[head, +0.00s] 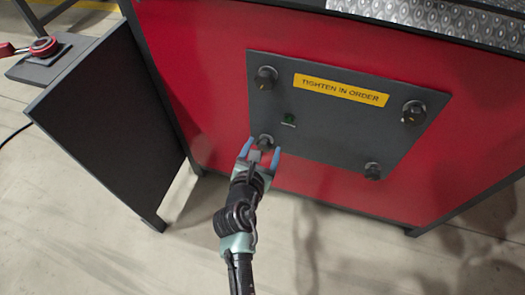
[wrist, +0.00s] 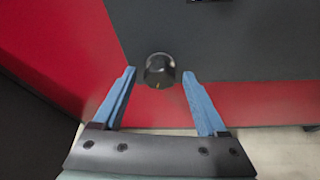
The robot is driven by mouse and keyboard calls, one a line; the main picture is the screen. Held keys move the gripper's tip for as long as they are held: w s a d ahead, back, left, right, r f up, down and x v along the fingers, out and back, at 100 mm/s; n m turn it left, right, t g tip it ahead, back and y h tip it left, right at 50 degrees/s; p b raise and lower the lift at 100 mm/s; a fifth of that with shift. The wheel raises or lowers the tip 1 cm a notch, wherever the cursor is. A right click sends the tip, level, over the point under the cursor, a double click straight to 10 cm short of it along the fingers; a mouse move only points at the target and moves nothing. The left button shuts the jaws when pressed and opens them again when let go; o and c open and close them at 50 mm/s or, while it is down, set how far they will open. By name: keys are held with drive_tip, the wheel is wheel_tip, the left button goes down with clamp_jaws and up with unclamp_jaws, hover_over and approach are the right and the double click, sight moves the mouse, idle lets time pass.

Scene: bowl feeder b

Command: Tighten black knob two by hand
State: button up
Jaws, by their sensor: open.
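A dark grey panel (head: 335,130) with a yellow label reading "TIGHTEN IN ORDER" (head: 341,89) is on the red machine front. Black knobs sit near its corners: upper left (head: 265,77), upper right (head: 413,112), lower right (head: 372,170) and lower left (head: 265,141). No numbers are readable, so I cannot tell which is knob two. My gripper (head: 259,154) is open at the lower-left knob. In the wrist view this knob (wrist: 160,70) appears between and just beyond the blue fingertips (wrist: 159,74), with gaps on both sides. Its small yellow mark points downward.
The red machine front (head: 210,60) surrounds the panel. A small green indicator (head: 289,119) is on the panel. A dark side panel (head: 105,120) stands at the left, with a red-handled device (head: 43,47) above it. The floor in front is clear.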

drive_tip(key=shift+c, duration=0.3)
clamp_jaws()
drive_tip(key=shift+r+m+p, duration=0.15)
drive_tip(key=shift+m+p, duration=0.15)
drive_tip(key=shift+p, duration=0.35)
